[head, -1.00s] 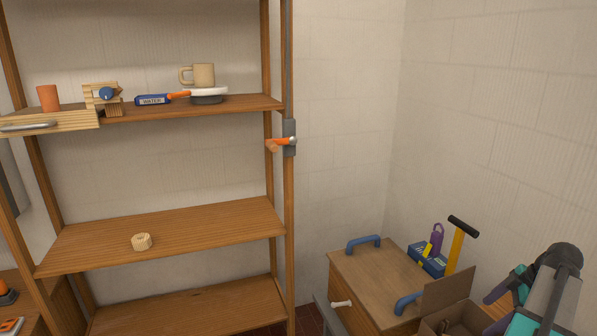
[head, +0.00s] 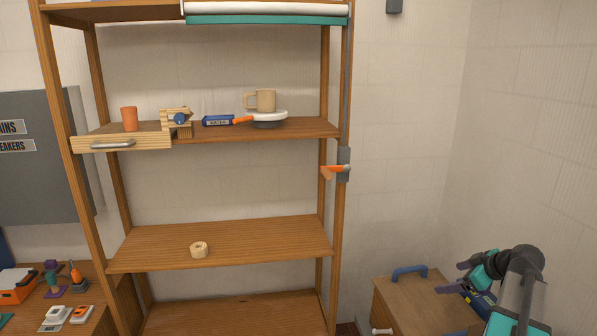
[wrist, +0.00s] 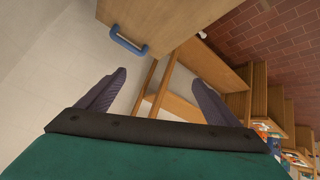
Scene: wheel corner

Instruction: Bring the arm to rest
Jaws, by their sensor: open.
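My gripper (head: 452,278) is at the lower right of the head view, above the wooden cabinet (head: 384,306). Its two dark purple fingers stand apart, and nothing is seen between them. In the wrist view my gripper (wrist: 160,82) shows the same spread fingers. The cabinet's blue handle (wrist: 128,40) lies beyond the left finger there, apart from it. The rest of my arm is bent at the right edge of the head view and hides part of the cabinet.
A wooden shelf unit (head: 335,240) stands left of the arm, holding a mug (head: 260,100), an orange cup (head: 129,118) and a pale ring (head: 199,250). A bench (head: 84,323) with tools is at lower left. Bare wall (head: 410,150) lies above the cabinet.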

